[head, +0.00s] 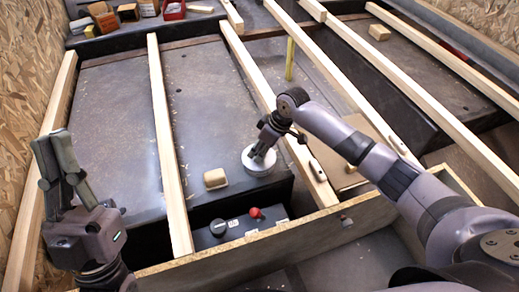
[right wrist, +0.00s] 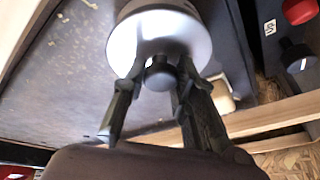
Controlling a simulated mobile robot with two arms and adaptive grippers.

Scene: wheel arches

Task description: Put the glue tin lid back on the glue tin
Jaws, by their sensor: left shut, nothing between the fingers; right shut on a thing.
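The pale, round glue tin (head: 257,168) stands on the dark wheel arch top, between two wooden battens. The glue tin lid (right wrist: 150,38) is a bright disc with a dark knob in the right wrist view. My right gripper (head: 262,150) is shut on this knob from above, its two fingers on either side of it. The lid is over the tin. I cannot tell whether its rim touches the tin, as the gripper and lid hide the join. My left gripper (head: 55,150) is raised at the far left, shut and empty, away from the tin.
A small tan block (head: 215,179) lies just left of the tin. A black box with a red knob (head: 255,212) and a dark knob sits in front, behind a wooden front board (head: 290,238). Long battens (head: 168,150) run away from me on both sides.

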